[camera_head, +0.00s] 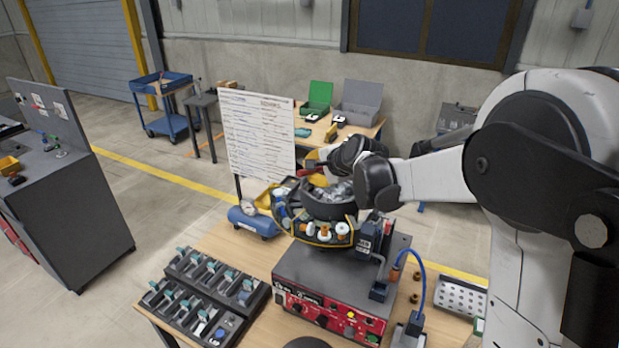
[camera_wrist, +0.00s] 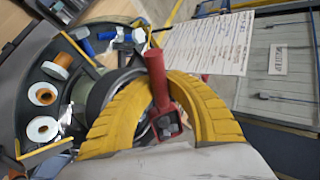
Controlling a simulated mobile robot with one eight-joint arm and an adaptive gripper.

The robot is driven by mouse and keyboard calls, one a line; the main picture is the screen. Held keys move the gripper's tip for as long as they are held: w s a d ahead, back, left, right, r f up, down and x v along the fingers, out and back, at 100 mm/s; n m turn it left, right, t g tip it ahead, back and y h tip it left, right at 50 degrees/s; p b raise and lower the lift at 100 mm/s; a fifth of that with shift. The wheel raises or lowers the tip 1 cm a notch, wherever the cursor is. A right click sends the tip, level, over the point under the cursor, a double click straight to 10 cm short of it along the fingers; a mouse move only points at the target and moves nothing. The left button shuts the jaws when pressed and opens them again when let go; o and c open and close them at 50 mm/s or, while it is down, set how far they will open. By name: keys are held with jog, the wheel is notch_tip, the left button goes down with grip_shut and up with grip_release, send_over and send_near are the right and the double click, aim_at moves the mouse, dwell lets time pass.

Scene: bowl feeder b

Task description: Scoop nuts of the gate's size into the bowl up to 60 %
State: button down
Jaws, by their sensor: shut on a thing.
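My gripper (camera_head: 318,178) is over the bowl feeder, and its yellow fingers also show in the wrist view (camera_wrist: 163,84). They are shut on a red scoop (camera_wrist: 156,68), whose handle stands up between the fingertips. Grey metal shows inside its lower red part; I cannot tell whether it is nuts. The dark feeder bowl (camera_head: 326,210) stands on the machine, with silvery nuts (camera_head: 341,192) in it. My gripper hides part of the bowl. Around the bowl is a curved tray (camera_head: 313,240) with white and orange ring-shaped parts. I cannot make out the gate or the fill level.
The feeder's control box (camera_head: 333,312) has a red front with knobs. A black tray of small slots (camera_head: 212,295) lies at the front left. A written board (camera_head: 257,135) stands behind the bowl. A blue cylinder (camera_head: 253,224) is left of the feeder; a blue cable (camera_head: 434,268) rises right.

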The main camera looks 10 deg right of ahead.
jog(key=t+b, duration=0.1)
jog(key=b, duration=0.1)
jog(key=t+y+b, duration=0.1)
jog(key=t+b, duration=0.1)
jog(key=s+f+t+y+b, duration=0.1)
jog(key=b, duration=0.1)
jog(key=shift+d+t, duration=0.25)
jog(key=shift+t, duration=0.05)
jog(key=shift+w+a+r+p, duration=0.15)
jog(key=shift+r+p, duration=0.2)
jog(key=shift+p, duration=0.2)
jog(key=r+g+h+p, duration=0.1)
jog(key=g+p, duration=0.1)
jog(key=p, duration=0.1)
jog(key=w+r+g+p, duration=0.1)
jog(key=g+p, duration=0.1)
jog(key=p, duration=0.2)
jog(key=shift+a+r+h, duration=0.15)
jog(key=shift+a+h, duration=0.05)
jog(key=shift+h, duration=0.2)
jog(key=r+g+h+p, duration=0.1)
jog(key=g+p, duration=0.1)
jog(key=p, duration=0.1)
jog(key=w+r+g+h+p, duration=0.1)
jog(key=g+p, duration=0.2)
jog(key=w+a+r+g+h+p, duration=0.1)
jog(key=g+h+p, duration=0.1)
jog(key=g, duration=0.1)
jog(key=shift+r+p, duration=0.1)
jog(key=shift+p, duration=0.3)
